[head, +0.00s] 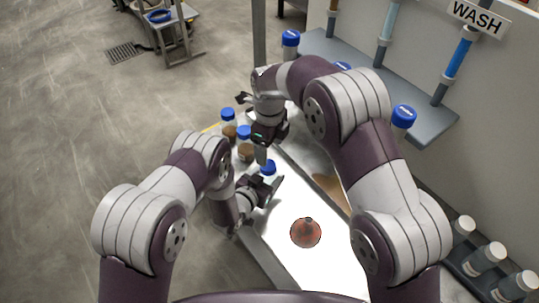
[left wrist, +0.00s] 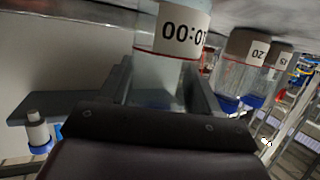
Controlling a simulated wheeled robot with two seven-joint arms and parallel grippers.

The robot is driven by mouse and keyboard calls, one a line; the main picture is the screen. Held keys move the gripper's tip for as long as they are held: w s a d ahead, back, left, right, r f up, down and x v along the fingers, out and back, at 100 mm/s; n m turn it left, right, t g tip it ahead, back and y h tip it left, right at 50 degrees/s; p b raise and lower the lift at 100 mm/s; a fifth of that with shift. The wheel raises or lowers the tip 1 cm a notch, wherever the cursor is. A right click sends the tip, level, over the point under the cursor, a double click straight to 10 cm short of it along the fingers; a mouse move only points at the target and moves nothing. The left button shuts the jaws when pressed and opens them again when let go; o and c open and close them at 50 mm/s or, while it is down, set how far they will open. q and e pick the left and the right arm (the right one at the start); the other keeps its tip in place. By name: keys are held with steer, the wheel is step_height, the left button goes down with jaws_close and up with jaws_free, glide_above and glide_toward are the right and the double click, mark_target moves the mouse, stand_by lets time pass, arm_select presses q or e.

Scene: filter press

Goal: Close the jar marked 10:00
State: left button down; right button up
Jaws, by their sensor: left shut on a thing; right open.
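The jar marked 10:00 (left wrist: 170,65) shows upside down in the left wrist view, between the fingers of my left gripper. Its label is white with a red line beside it and the body is clear. My left gripper (head: 268,187) is shut on this jar. In the head view a blue cap (head: 268,167) shows right at that gripper; whether it is screwed down cannot be told. My right gripper (head: 262,155) is open, pointing down just above and left of the blue cap. Its fingertips are small in the picture.
Several blue-capped jars (head: 245,132) with brown contents stand left of the right gripper. A round red-brown vessel (head: 306,234) stands on the bright white worktop (head: 287,262). A grey shelf (head: 425,122) under the WASH sign (head: 478,14) and white-capped bottles (head: 486,258) are at right.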

steer(key=shift+r, duration=0.45)
arm_select(q)
steer(key=shift+c, duration=0.8)
jaws_free()
arm_select(e)
steer(key=shift+f+b, duration=0.85)
arm_select(q)
steer(key=v, duration=1.2)
steer(key=shift+s+a+r, duration=0.15)
steer(key=shift+s+a, duration=0.05)
